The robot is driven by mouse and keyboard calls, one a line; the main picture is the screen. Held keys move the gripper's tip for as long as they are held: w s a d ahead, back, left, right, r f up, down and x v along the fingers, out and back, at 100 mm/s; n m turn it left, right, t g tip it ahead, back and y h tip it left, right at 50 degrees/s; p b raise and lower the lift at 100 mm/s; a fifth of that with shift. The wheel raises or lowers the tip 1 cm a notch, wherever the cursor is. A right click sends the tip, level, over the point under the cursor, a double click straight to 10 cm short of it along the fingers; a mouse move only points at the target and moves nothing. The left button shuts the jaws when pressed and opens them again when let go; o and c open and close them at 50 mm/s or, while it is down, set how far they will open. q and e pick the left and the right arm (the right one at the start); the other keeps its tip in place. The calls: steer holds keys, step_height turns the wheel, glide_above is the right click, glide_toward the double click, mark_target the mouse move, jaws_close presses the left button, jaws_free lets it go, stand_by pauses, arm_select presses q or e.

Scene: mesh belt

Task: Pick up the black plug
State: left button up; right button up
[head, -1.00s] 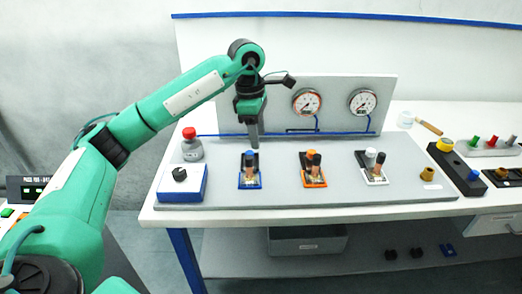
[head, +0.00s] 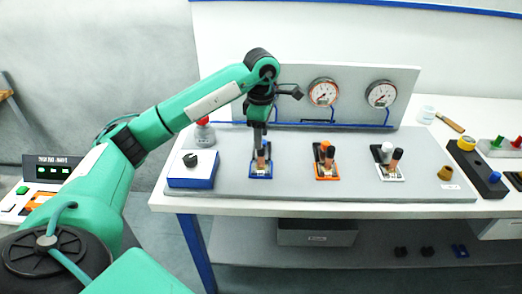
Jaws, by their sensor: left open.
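My left gripper (head: 258,148) points straight down over the blue-framed holder (head: 261,176) on the grey panel, its jaws open. The slim fingers overlap the short plugs in that holder, so I cannot tell whether they touch one. A blue-topped plug (head: 266,147) shows just right of the fingers. A dark brownish plug (head: 329,157) stands in the orange-framed holder (head: 327,177), beside an orange-topped one. Another dark plug (head: 396,157) stands in the white-framed holder (head: 391,177), beside a white-topped one. My right gripper is not in view.
Two gauges (head: 323,92) stand on an upright board behind the holders. A blue-and-white box with a black knob (head: 191,160) and a red-topped grey button (head: 204,134) are at the left. A brass fitting (head: 445,173) and black block (head: 476,168) are at the right.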

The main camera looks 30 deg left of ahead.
mark_target(261, 152)
arm_select(q)
steer(key=shift+f, duration=0.3)
steer(key=f, duration=0.2)
steer(key=f+p, duration=0.1)
steer(key=f, duration=0.1)
steer(key=shift+s+d+p, duration=0.1)
steer(key=shift+s+p, duration=0.1)
steer(key=shift+p, duration=0.1)
steer(key=shift+f, duration=0.3)
steer(key=shift+c, duration=0.2)
steer(key=c, duration=1)
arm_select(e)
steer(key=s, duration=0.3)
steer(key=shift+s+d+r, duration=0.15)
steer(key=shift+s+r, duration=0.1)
